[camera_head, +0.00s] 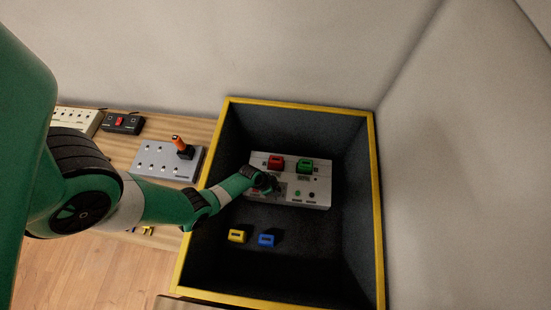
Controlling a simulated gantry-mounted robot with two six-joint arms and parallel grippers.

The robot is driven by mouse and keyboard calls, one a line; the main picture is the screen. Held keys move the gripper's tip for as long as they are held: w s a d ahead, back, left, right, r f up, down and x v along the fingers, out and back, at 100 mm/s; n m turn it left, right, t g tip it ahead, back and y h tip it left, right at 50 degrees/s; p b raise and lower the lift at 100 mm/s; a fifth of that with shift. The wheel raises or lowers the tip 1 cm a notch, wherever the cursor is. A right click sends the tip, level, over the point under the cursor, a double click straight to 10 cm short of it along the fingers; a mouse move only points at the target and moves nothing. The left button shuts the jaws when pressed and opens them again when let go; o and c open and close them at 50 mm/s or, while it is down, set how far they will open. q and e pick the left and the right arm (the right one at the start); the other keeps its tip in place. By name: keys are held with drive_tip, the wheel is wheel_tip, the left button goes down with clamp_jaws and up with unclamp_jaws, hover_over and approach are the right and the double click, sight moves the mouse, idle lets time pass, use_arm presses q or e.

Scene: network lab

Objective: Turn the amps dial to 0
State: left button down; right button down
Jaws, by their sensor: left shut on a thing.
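A light grey device (320,187) with a panel lies inside a deep dark box with a yellow rim. My left arm reaches over the box's left rim, and my left gripper (272,185) is at the left-middle part of the panel, shut on what seems to be the amps dial. The dial is hidden by the gripper, so its setting and labels cannot be read. My right gripper is not in view.
A red block (275,162) and a green block (305,166) sit on the panel's far part. A yellow block (236,236) and a blue block (266,240) lie on the box floor. The yellow-rimmed box (376,200) has high walls. A grey plate (155,159) stands left.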

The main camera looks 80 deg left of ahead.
use_arm(q)
drive_tip(key=shift+c, duration=2.3)
unclamp_jaws()
drive_tip(key=p+v, duration=0.7)
drive_tip(key=v, duration=0.4)
drive_tip(key=shift+r+p, duration=0.3)
drive_tip(key=shift+p, duration=0.05)
drive_tip(key=shift+s, duration=0.1)
